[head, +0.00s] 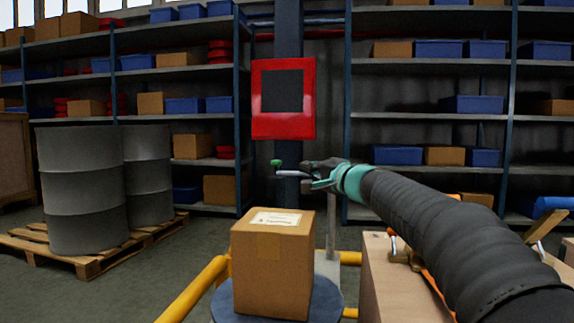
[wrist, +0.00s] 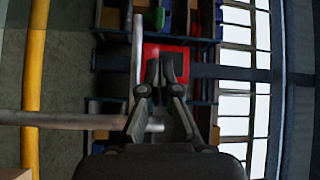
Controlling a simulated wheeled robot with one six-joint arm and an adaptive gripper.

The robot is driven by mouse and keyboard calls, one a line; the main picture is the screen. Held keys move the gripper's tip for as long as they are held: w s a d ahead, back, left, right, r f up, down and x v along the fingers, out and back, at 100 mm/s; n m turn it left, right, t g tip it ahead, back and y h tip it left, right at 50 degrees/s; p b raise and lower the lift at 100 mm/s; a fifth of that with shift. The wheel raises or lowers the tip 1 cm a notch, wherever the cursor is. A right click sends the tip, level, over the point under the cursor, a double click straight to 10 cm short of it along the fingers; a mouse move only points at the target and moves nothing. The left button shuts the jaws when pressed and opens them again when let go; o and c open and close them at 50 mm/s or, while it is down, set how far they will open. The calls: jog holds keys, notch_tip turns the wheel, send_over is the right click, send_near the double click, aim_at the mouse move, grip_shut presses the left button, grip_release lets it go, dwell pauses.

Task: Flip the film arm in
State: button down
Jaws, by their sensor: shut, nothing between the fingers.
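The film arm (head: 293,174) is a thin grey bar with a green knob (head: 276,162) at its far end. It reaches left from the top of an upright grey post (head: 331,225), behind the box. In the wrist view the bar (wrist: 136,55) runs up the picture left of my fingers, with the green knob (wrist: 159,18) beyond the fingertips. My gripper (head: 306,167) is at the post's top, close to the bar. In the wrist view my gripper (wrist: 161,65) is shut and empty. I cannot tell whether it touches the bar.
A cardboard box (head: 270,265) stands on a round blue-grey turntable (head: 333,305). Yellow rails (head: 195,290) run around it. A red frame (head: 283,128) hangs on a column behind. Drums (head: 80,190) on a pallet stand left; a wooden crate (head: 400,290) is at right.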

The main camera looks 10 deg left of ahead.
jog(key=p+x, duration=0.3)
jog(key=x, duration=0.7)
dwell(0.4)
